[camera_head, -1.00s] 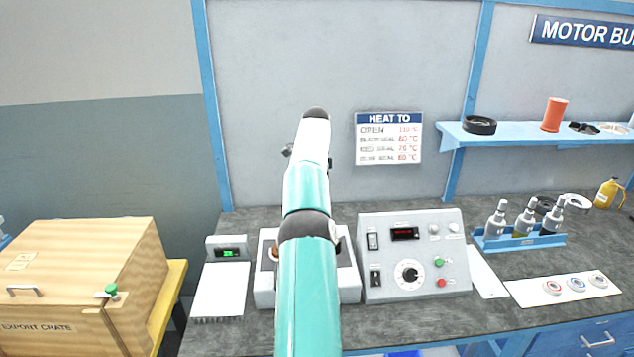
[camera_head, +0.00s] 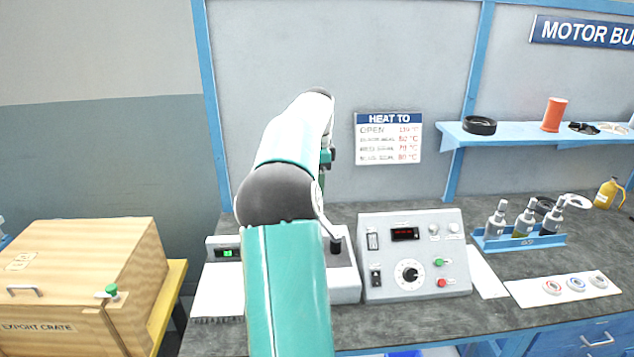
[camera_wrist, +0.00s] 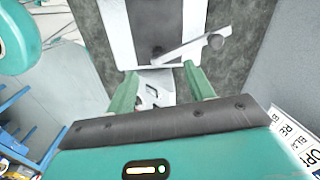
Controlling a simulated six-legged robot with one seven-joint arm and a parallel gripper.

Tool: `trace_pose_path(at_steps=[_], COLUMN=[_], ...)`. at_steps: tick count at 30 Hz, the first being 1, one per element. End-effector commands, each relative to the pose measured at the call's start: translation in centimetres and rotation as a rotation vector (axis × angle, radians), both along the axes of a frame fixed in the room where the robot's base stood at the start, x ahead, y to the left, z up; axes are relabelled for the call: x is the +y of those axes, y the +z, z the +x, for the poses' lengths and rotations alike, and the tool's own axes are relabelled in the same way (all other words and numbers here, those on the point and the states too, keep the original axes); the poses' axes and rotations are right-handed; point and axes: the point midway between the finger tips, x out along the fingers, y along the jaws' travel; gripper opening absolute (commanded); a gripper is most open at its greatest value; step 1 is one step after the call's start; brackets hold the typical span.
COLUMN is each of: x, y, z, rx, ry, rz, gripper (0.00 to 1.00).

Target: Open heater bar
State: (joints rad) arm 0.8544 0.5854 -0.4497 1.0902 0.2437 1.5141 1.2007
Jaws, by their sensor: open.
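The heater (camera_head: 345,287), a white bench unit, stands left of the control box and is mostly hidden behind my arm in the head view. In the wrist view its white body (camera_wrist: 118,25) lies at the top. In the head view, a dark knob (camera_head: 336,244) shows beside my arm. My gripper (camera_wrist: 160,88) is open, with its teal fingers apart below the bar in the wrist view. No contact with the bar shows.
The control box (camera_head: 415,256) with dial and buttons stands right of the heater. A small unit with a green display (camera_head: 228,253) is left. A crate (camera_head: 70,270) stands further left.

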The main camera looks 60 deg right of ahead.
Motion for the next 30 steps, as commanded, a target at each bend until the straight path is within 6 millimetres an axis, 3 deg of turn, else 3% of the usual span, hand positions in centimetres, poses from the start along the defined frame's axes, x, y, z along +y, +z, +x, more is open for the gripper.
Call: trace_pose_path(at_steps=[6, 26, 30], x=[1.8, 2.0, 3.1], y=[0.9, 1.0, 1.5], z=[-1.0, -1.1, -0.3], rx=[0.000, 0.000, -0.012], ry=[0.000, 0.000, 0.044], rz=[-0.001, 0.000, -0.004], gripper=[0.53, 0.53, 0.53])
